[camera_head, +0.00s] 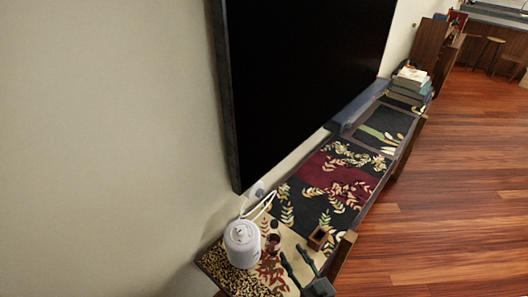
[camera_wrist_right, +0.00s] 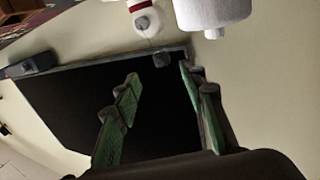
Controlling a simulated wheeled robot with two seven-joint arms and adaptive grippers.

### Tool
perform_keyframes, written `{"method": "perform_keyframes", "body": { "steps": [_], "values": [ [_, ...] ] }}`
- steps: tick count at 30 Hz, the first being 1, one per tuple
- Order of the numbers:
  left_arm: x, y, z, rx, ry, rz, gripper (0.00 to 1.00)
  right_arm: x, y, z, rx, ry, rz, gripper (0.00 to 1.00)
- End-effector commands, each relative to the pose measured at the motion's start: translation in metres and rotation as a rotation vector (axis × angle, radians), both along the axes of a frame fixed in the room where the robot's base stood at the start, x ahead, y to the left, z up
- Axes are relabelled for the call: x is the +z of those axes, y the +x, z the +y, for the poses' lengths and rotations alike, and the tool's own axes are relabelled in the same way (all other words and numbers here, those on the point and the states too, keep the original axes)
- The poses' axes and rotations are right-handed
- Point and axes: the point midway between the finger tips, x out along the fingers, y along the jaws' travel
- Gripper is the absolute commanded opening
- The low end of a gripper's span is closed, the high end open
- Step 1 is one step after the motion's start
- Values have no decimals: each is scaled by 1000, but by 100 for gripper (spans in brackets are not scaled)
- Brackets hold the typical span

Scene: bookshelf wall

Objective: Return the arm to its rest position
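My right gripper (camera_head: 294,259) shows at the bottom of the head view, above the near end of the low patterned bench. Its two dark green fingers are apart. In the right wrist view the green-padded fingers (camera_wrist_right: 160,82) are also spread, with nothing between them. My left gripper is not in view.
A large black screen (camera_head: 300,75) hangs above. Books (camera_head: 410,82) are stacked at the far end. Wooden floor (camera_head: 450,190) at right is clear.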

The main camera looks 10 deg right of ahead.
Motion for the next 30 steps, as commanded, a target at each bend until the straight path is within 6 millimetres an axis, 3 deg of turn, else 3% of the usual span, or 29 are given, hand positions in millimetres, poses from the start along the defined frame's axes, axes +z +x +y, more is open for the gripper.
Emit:
{"method": "perform_keyframes", "body": {
  "steps": [5, 11, 15, 18, 24, 30],
  "values": [
    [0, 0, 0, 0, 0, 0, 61, -8, -1, -6, -11, -12, 40, 39],
    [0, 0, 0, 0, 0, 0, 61, -62, -23, -43, -77, -91, 316, 39],
    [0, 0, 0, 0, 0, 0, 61, -107, -65, -81, -139, -152, 587, 39],
    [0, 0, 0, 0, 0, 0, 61, -129, -100, -104, -176, -185, 757, 39],
    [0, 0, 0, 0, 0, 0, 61, -151, -159, -132, -224, -222, 993, 39],
    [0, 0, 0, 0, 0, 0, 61, -160, -208, -150, -258, -242, 1169, 39]
  ]
}}
